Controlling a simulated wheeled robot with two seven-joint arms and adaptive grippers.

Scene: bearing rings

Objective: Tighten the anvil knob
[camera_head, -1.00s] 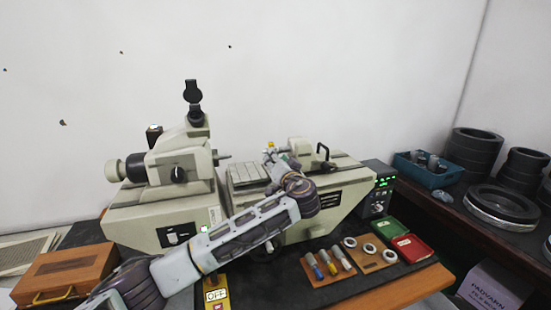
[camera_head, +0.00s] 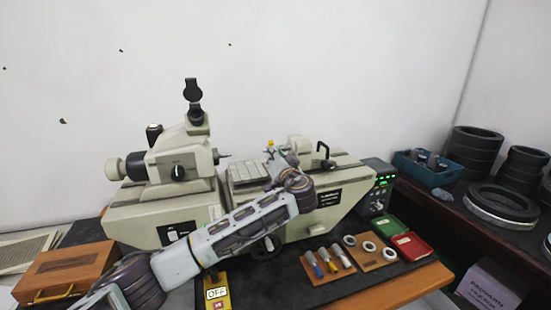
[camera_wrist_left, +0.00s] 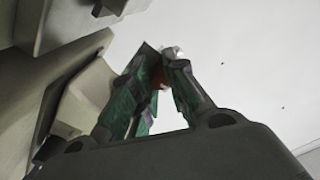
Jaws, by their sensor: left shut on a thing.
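The long beige measuring machine (camera_head: 345,192) stands on the bench. My left arm reaches across its front, and my left gripper (camera_head: 271,150) is at the left end of the tailstock (camera_head: 298,145), above the bed. A small yellow spot, seemingly on the anvil knob (camera_head: 270,142), shows at the fingertips. In the left wrist view my left gripper (camera_wrist_left: 162,62) has its fingers closed around a small orange-brown piece, which I take to be the anvil knob (camera_wrist_left: 157,76); the fingers hide most of it. My right gripper is not in view.
The headstock with eyepiece (camera_head: 180,160) stands left of the gripper, and the ribbed stage (camera_head: 250,172) lies between. A lit display box (camera_head: 376,185) is at the right end. Rings (camera_head: 370,247) and handled gauges (camera_head: 329,260) lie in front; a wooden box (camera_head: 65,272) is at left.

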